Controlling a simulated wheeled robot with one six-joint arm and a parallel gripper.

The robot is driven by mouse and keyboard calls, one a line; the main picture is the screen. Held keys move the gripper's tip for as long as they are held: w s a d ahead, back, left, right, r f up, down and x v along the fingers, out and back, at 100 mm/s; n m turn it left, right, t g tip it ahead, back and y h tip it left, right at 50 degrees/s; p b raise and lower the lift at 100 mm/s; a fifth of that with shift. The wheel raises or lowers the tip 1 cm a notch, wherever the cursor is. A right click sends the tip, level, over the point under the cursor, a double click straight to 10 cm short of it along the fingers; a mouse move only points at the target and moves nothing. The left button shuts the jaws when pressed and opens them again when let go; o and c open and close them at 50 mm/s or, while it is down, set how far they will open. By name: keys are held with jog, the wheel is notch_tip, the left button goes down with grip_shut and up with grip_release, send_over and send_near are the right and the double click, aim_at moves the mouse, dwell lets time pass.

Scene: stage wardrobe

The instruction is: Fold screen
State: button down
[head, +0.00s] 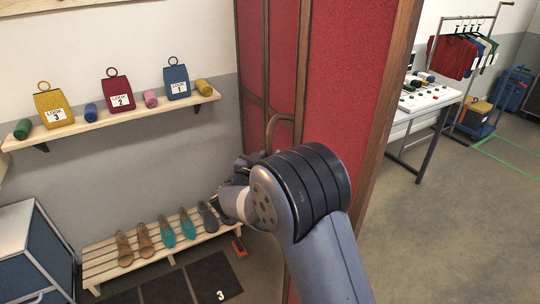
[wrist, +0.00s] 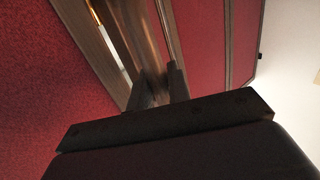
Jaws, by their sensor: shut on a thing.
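The folding screen (head: 345,85) stands upright in the head view, with red panels in dark wooden frames. Its panels meet at an angle. A curved bronze-brown handle (head: 279,121) shows just above my wrist. In the wrist view the two dark fingers of my gripper (wrist: 158,88) are closed around a brown bar, the handle (wrist: 150,50). Red panel surface (wrist: 50,75) lies on the left and more red panel on the right. My arm hides the lower part of the handle and screen in the head view.
A wall shelf (head: 120,118) with tags and rolls is at left. A low slatted rack (head: 100,262) holds several shoes. A blue cabinet (head: 30,250) stands at lower left. A table (head: 432,100) and clothes rail (head: 470,18) stand at right; the floor (head: 440,230) before them is clear.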

jog(key=c, duration=1.4)
grip_release()
jog(key=shift+d, duration=0.1)
jog(key=shift+b+v, duration=1.1)
jog(key=shift+v, duration=4.3)
jog(key=shift+c, duration=0.4)
